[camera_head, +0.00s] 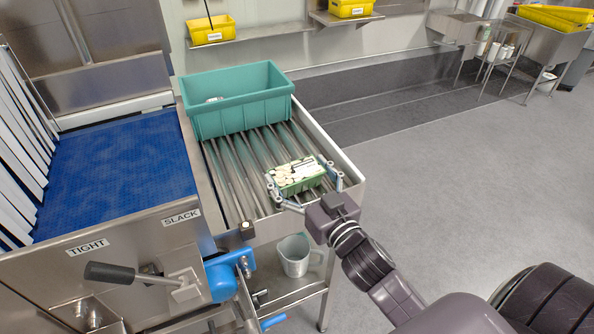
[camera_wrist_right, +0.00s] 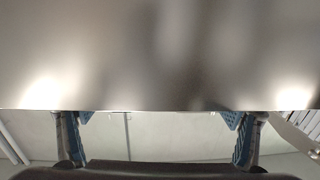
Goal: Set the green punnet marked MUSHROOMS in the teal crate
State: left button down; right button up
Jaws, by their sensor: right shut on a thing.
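The green punnet (camera_head: 301,186), filled with pale mushrooms, is at the near right end of the steel roller bed. Its white label is too small to read. My right gripper (camera_head: 306,188) has its fingers on either side of the punnet and is shut on it. I cannot tell whether the punnet touches the rollers. The teal crate (camera_head: 240,117) stands upright at the far end of the rollers, apart from the punnet; a small white thing shows inside it. In the right wrist view, my fingers (camera_wrist_right: 158,135) show below a large grey surface, and the punnet cannot be made out. My left gripper is out of view.
Bare rollers (camera_head: 237,180) lie between punnet and crate, with a raised steel side rail (camera_head: 325,146) on the right. A blue belt (camera_head: 122,165) lies left. A grey jug (camera_head: 295,256) stands on the shelf below. Yellow bins (camera_head: 211,31) sit on wall shelves.

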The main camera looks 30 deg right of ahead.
jog(key=shift+f, duration=0.15)
jog(key=o, duration=1.6)
jog(key=shift+f+b, duration=0.1)
jog(key=shift+b, duration=0.25)
jog(key=shift+s+f, duration=0.1)
jog(key=shift+s, duration=0.3)
jog(key=s+b, duration=0.2)
jog(key=s, duration=0.9)
jog(key=shift+s+r, duration=0.15)
jog(key=shift+r, duration=0.05)
